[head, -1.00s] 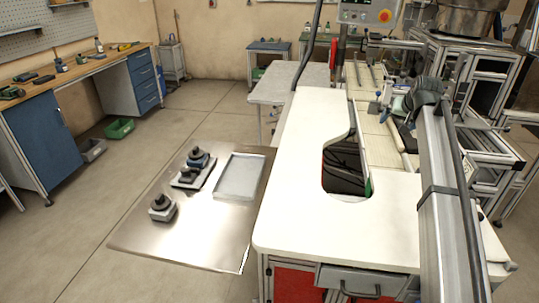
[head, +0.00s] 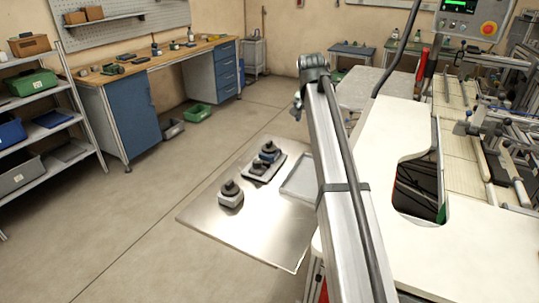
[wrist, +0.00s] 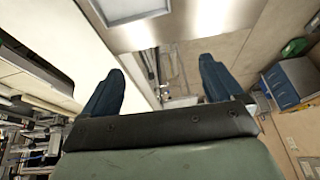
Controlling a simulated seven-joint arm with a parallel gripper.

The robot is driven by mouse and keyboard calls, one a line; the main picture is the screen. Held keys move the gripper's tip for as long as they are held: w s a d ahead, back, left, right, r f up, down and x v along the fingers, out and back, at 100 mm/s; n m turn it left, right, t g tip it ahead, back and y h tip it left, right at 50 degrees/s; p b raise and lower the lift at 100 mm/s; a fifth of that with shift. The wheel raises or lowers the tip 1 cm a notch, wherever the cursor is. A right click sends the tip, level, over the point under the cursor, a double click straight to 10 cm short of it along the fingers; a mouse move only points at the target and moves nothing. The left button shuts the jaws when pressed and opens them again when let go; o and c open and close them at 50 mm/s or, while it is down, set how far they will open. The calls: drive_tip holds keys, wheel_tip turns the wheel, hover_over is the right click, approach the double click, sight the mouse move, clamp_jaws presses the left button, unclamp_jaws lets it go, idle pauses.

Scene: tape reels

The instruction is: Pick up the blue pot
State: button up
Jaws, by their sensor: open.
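A small pot with a blue body and dark top (head: 269,152) stands at the back of a grey tray (head: 249,173) on the low metal table (head: 259,229). My gripper (wrist: 160,85) shows in the wrist view with two blue fingers spread wide and nothing between them. In the head view my gripper (head: 297,106) is small, up and to the right of the blue pot and apart from it. The wrist view shows part of the metal table (wrist: 187,22), but not the blue pot.
Another dark-topped pot (head: 257,168) shares the grey tray. A grey pot (head: 230,197) stands alone at front left. An empty shallow tray (head: 299,180) lies to the right, partly behind my arm. The white worktop (head: 385,150) borders the right side.

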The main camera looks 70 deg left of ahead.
approach(269, 142)
drive_tip(key=shift+h, duration=0.3)
drive_tip(key=x, duration=0.3)
drive_tip(key=a+x, duration=0.1)
drive_tip(key=x, duration=0.2)
drive_tip(key=shift+w+a+f, duration=0.15)
drive_tip(key=shift+a+f, duration=0.05)
drive_tip(key=shift+d+x, duration=0.15)
drive_tip(key=shift+x, duration=1.2)
drive_tip(key=shift+d+x, duration=0.2)
drive_tip(key=shift+x, duration=1.15)
drive_tip(key=shift+f, duration=0.1)
drive_tip(key=c, duration=1.5)
